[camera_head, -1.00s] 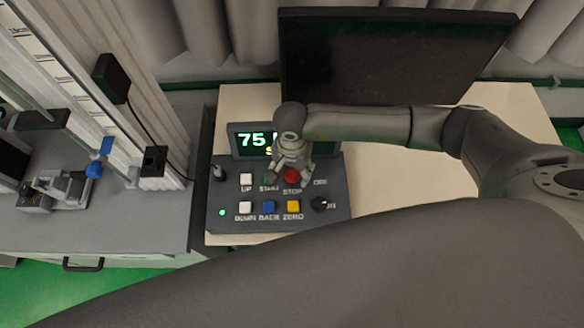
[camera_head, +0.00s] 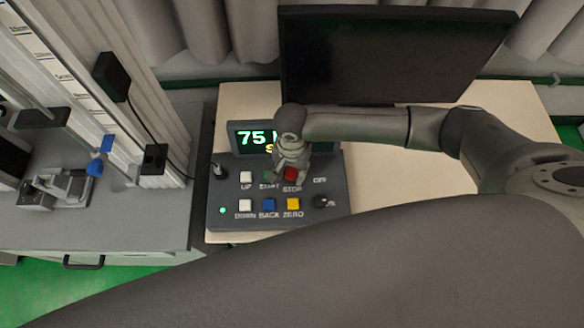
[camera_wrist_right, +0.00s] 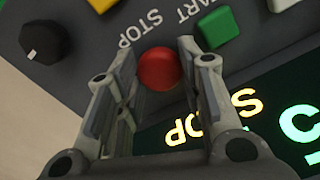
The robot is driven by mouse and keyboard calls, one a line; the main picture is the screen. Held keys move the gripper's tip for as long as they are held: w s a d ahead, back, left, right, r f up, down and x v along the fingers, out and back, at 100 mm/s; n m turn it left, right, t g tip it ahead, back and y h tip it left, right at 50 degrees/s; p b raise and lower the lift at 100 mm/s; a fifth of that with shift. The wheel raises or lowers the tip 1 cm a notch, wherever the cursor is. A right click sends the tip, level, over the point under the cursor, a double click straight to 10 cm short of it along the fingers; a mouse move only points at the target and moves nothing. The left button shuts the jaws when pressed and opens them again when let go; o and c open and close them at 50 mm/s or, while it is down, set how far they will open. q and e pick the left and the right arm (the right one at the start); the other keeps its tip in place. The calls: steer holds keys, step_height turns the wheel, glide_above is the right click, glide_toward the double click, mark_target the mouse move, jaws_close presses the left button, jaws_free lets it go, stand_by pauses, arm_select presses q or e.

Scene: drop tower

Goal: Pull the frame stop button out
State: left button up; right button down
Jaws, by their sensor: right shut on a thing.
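The red stop button (camera_head: 291,174) is on the grey control box (camera_head: 228,222), above the STOP label. My right gripper (camera_head: 289,176) comes down over it from above. In the right wrist view the round red button (camera_wrist_right: 159,69) lies between the two fingers of the right gripper (camera_wrist_right: 160,75), which are shut on it. The fingers hide part of the button's sides in the head view. My left gripper is not in view.
Close by are the green START button (camera_wrist_right: 218,26), the yellow ZERO button (camera_head: 293,205), the blue BACK button (camera_head: 269,205) and a black knob (camera_head: 320,202). A lit display (camera_head: 252,139) stands behind. A dark monitor (camera_head: 395,55) is at the back.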

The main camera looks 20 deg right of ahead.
mark_target(292, 172)
steer(key=shift+r+b, duration=0.35)
steer(key=shift+r, duration=0.3)
steer(key=shift+w, duration=0.1)
steer(key=c, duration=1.3)
jaws_free()
steer(key=shift+r, duration=0.1)
steer(key=o, duration=0.3)
steer(key=shift+o, duration=0.2)
steer(key=shift+r, duration=0.1)
step_height(292, 172, up, 12)
